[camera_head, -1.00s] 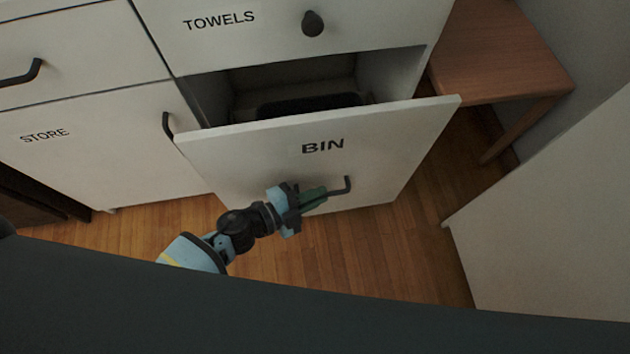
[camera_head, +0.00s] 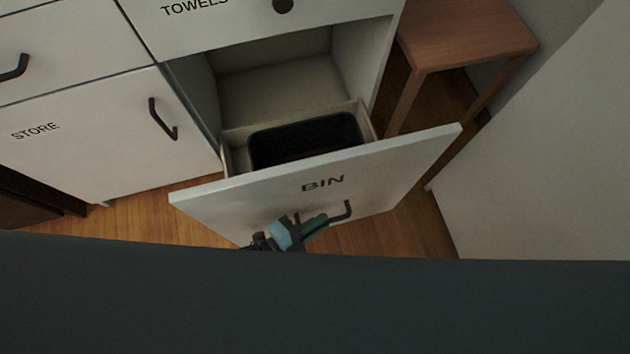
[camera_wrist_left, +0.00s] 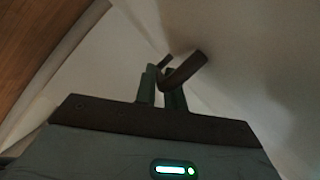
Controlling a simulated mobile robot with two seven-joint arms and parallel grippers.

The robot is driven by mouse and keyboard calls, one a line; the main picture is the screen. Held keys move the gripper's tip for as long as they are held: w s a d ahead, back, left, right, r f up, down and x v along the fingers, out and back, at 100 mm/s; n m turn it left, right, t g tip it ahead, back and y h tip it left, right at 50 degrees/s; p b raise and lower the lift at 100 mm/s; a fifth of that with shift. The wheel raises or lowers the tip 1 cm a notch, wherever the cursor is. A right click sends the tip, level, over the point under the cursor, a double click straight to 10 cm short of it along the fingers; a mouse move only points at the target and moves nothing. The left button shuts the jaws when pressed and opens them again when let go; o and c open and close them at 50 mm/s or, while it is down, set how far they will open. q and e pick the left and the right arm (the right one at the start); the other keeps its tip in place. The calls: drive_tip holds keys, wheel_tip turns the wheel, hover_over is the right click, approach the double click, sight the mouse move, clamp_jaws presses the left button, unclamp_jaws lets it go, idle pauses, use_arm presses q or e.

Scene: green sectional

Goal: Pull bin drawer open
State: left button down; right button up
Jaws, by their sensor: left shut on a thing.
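The bin drawer (camera_head: 385,180) has a white front lettered BIN and stands pulled out from the cabinet in the head view. A dark bin (camera_head: 305,140) shows inside it, behind the front. The drawer's dark handle (camera_head: 347,210) is on the front, right of its middle. My left gripper (camera_head: 322,222) is shut on the handle, reaching it from the lower left. In the left wrist view, the two green fingers (camera_wrist_left: 162,88) close around the dark handle (camera_wrist_left: 185,70). Most of my left arm is hidden. My right gripper is in neither view.
The TOWELS drawer (camera_head: 300,22) above is shut. The STORE door (camera_head: 90,140) at left has a dark handle (camera_head: 163,120). A brown wooden table (camera_head: 465,35) stands at right, near a pale panel (camera_head: 530,150). Some wood floor (camera_head: 400,225) is bare.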

use_arm(q)
drive_tip(key=shift+s, duration=0.15)
drive_tip(key=c, duration=1.5)
unclamp_jaws()
drive_tip(key=p+v, duration=0.1)
drive_tip(key=v, duration=0.6)
drive_tip(key=shift+s+a+r+p, duration=0.1)
drive_tip(key=shift+s+a+p, duration=0.15)
drive_tip(key=shift+a+p, duration=0.1)
